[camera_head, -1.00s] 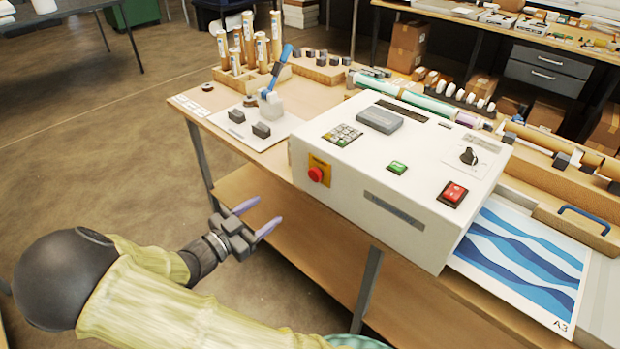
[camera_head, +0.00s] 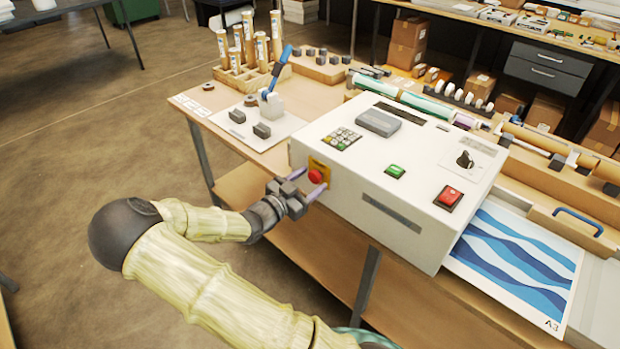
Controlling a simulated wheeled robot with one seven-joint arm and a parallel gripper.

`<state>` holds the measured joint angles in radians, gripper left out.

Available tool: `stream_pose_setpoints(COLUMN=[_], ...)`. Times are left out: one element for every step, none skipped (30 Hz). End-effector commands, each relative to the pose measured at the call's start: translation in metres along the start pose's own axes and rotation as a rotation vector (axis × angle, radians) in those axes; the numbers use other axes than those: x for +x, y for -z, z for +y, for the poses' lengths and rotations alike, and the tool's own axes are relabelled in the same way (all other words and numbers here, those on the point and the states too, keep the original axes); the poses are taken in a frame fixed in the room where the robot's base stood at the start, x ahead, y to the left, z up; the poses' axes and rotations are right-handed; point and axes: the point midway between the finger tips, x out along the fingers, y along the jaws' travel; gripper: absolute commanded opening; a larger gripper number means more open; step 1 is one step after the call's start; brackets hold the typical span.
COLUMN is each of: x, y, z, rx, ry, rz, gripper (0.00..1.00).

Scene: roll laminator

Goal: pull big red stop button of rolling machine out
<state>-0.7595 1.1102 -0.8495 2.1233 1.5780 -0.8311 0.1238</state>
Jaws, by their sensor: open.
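The big red stop button (camera_head: 316,176) sits on a yellow plate (camera_head: 325,166) at the left of the white rolling machine's (camera_head: 345,202) front face. My gripper (camera_head: 308,181) is open at the button. Its two purple fingers reach toward the machine face, one at the upper left of the button and one at its lower right. The button shows between them. I cannot tell whether either finger touches it.
The machine's top carries a keypad (camera_head: 342,138), a green switch (camera_head: 395,172), a red switch (camera_head: 449,197) and a black knob (camera_head: 465,159). A blue-handled lever (camera_head: 277,72) stands on the bench to the left. Open floor lies left of the bench.

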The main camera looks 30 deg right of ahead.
Motion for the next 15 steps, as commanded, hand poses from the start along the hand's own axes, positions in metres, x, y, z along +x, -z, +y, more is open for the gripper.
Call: stream_pose_setpoints(x=[0.0043, 0.0058, 0.0071, 0.0076, 0.0079, 0.0079, 0.0078, 0.0078, 0.0077, 0.0076, 0.0076, 0.0076, 0.0076, 0.0077, 0.0079], y=[0.0008, 0.0007, 0.0004, 0.0002, 0.0001, 0.0000, -0.0001, -0.0001, -0.0001, -0.0001, -0.0001, -0.0001, -0.0001, -0.0001, 0.0000], z=[0.0000, 0.0000, -0.0001, -0.0001, -0.0001, -0.0001, -0.0001, -0.0001, -0.0001, -0.0001, -0.0001, -0.0001, -0.0001, 0.0000, 0.0002], rx=[0.000, 0.000, 0.000, 0.000, 0.000, 0.001, 0.001, 0.001, 0.001, 0.001, 0.000, 0.000, 0.000, 0.000, 0.000], ry=[0.000, 0.000, 0.000, 0.000, 0.000, 0.001, 0.001, 0.001, 0.001, 0.001, 0.001, 0.001, 0.000, 0.000, 0.000], rz=[0.001, 0.001, 0.001, 0.000, 0.000, 0.000, 0.000, 0.000, 0.000, 0.000, 0.000, 0.000, 0.000, 0.000, 0.000], gripper=[0.57, 0.57, 0.57, 0.57, 0.57, 0.57, 0.57, 0.57, 0.57, 0.57, 0.57, 0.50, 0.44, 0.38, 0.30])
